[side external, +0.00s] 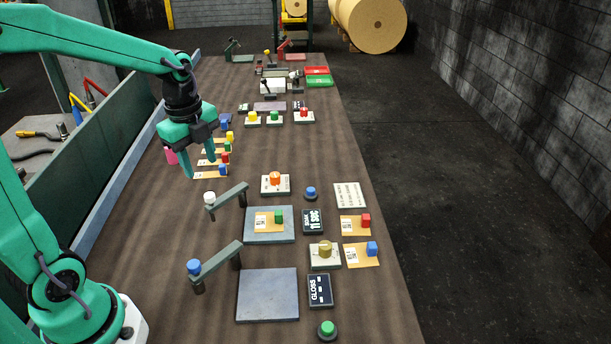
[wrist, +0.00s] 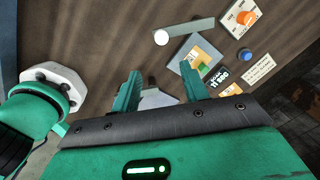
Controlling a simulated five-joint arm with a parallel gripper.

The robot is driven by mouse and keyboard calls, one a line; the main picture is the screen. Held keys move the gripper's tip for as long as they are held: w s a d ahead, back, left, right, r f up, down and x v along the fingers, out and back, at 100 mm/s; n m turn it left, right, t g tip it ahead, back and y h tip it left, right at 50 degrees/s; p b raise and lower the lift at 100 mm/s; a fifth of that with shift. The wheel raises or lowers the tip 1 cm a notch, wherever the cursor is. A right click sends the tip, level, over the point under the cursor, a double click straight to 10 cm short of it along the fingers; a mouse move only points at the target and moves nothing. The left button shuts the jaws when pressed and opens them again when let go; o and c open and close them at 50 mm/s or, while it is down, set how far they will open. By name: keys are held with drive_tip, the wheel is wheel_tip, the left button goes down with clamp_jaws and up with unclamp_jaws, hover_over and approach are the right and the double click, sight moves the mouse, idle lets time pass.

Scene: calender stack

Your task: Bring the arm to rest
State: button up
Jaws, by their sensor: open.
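My green gripper (side external: 200,158) hangs with its fingers down over the left part of the brown table (side external: 330,190), close to a row of cards with coloured blocks (side external: 222,158). In the wrist view its two fingers (wrist: 160,80) stand apart with nothing between them. In the side view the arm is bent, with its forearm reaching across the upper left. How high the fingertips are above the table is hard to tell.
A grey plate (side external: 285,237) holds a card with a green block (side external: 279,216); a nearer plate (side external: 268,297) is bare. Two swing arms (side external: 228,195) (side external: 217,258) stand beside them. Cards with red (side external: 366,220) and blue (side external: 372,248) blocks lie right. A tool wall (side external: 85,205) borders the left.

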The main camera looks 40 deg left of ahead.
drive_tip(key=s+d+r+n+t, duration=0.4)
drive_tip(key=s+n, duration=0.6)
drive_tip(key=n, duration=0.7)
drive_tip(key=d+r, duration=0.2)
drive_tip(key=d, duration=0.1)
drive_tip(key=shift+s+d+t, duration=0.25)
drive_tip(key=shift+d+t, duration=0.15)
